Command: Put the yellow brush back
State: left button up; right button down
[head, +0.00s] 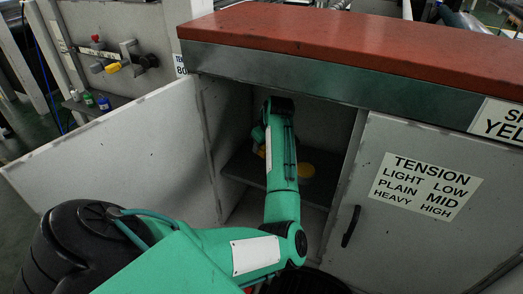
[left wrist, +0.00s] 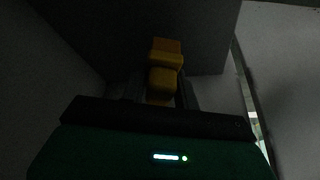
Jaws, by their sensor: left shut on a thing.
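My left arm reaches into the open cabinet in the head view, and its gripper (left wrist: 160,92) is deep inside, mostly hidden behind the arm in that view. In the dark left wrist view the gripper is shut on a yellow blocky thing, which I take to be the yellow brush (left wrist: 165,78). My right gripper is not in view.
The cabinet's left door (head: 120,150) stands open; the right door (head: 420,190) with the tension label is shut. A red-brown top (head: 350,40) overhangs the opening. Small bottles (head: 88,99) stand back left.

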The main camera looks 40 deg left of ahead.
aim_at(261, 155)
pick_arm(q)
jog(key=shift+w+f, duration=0.1)
jog(key=shift+f, duration=0.3)
notch_tip(261, 155, down, 3)
jog(key=shift+a+f+p, duration=0.1)
jog(key=shift+p, duration=0.3)
jog(key=shift+f, duration=0.4)
jog(key=o, duration=0.9)
jog(key=shift+r, duration=0.45)
jog(key=shift+b+v, duration=1)
jog(key=shift+v, duration=4.65)
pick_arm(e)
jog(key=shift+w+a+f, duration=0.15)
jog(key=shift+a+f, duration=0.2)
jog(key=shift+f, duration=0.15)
